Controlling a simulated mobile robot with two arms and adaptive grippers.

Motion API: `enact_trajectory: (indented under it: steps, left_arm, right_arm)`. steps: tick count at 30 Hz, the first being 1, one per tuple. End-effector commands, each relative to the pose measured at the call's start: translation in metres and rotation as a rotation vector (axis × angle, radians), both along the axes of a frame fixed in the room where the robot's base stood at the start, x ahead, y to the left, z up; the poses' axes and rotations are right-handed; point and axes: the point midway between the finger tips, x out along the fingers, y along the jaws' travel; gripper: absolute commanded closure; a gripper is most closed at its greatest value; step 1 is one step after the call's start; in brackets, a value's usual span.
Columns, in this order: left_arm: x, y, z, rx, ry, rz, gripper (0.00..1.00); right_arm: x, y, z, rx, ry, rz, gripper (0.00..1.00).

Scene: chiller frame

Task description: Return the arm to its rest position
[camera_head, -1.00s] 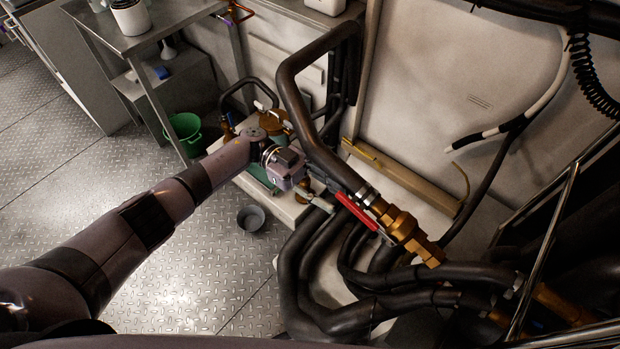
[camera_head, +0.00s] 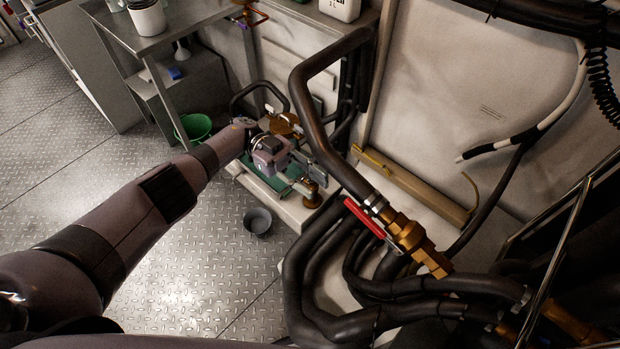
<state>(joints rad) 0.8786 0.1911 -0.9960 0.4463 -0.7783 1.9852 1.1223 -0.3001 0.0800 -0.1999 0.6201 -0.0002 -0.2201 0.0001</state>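My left arm reaches in from the lower left. Its gripper (camera_head: 312,175) hangs in the air over the pale base of the piping, with the fingers apart and nothing seen between them. A red valve handle (camera_head: 364,217) lies along a brass valve (camera_head: 411,238) on a thick black hose, to the right of and below the gripper. A gap shows between the fingers and the handle. My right gripper is not in view.
Thick black hoses (camera_head: 318,130) rise close to the right of the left gripper. A grey cup (camera_head: 257,221) and a green bucket (camera_head: 194,129) are on the metal floor. A steel table (camera_head: 175,22) stands at the upper left.

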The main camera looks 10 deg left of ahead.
Motion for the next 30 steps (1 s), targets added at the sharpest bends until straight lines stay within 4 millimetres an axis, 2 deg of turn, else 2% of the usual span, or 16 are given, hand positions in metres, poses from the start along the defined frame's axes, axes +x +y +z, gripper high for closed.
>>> enact_trajectory:
  steps: [9, 11, 14, 18, 22, 26, 30]
  left_arm:
    - [0.000, -0.002, -0.002, -0.004, 0.001, 0.011, 0.72]
    - [0.001, -0.007, -0.007, -0.020, 0.001, 0.045, 0.72]
    - [0.006, -0.023, -0.024, -0.070, -0.004, 0.177, 0.72]
    - [0.026, -0.047, -0.069, -0.125, -0.006, 0.513, 0.72]
    - [0.047, -0.046, -0.125, -0.089, 0.007, 0.862, 0.72]
    - [0.051, -0.023, -0.197, 0.051, 0.046, 1.184, 0.72]
    - [0.028, 0.020, -0.282, 0.294, 0.105, 1.456, 0.72]
  right_arm:
    - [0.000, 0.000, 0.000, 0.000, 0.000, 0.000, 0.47]
    - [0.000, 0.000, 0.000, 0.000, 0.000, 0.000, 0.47]
    - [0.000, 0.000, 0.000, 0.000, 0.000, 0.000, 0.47]
    - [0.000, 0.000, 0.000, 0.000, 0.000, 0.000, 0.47]
    - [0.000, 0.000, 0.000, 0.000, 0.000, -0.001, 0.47]
    - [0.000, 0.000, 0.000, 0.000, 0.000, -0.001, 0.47]
    - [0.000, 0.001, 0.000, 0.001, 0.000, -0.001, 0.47]
